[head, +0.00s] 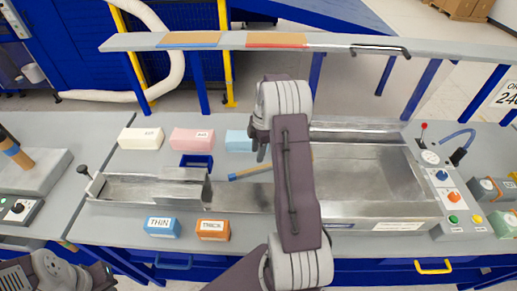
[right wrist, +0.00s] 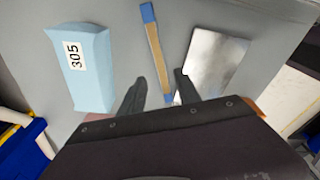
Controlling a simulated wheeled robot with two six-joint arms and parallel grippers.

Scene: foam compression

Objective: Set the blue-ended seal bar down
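The blue-ended seal bar (head: 258,171) is a slim tan stick with blue ends. In the right wrist view the bar (right wrist: 155,52) lies over the grey surface, between a light blue block and a shiny metal plate. My right gripper (right wrist: 158,85) is open, its dark fingers on either side of the bar's near end with gaps showing. In the head view my right arm hides the bar's right part and most of that gripper (head: 262,152). My left arm shows at the lower left; its fingers are not clear.
Cream (head: 141,138), pink (head: 192,139) and light blue (head: 238,141) blocks stand behind the metal trough (head: 135,189). THIN (head: 162,227) and THICK (head: 213,230) blocks stand in front. A raised shelf (head: 340,40) with tan, blue-edged and red-edged panels runs across the back.

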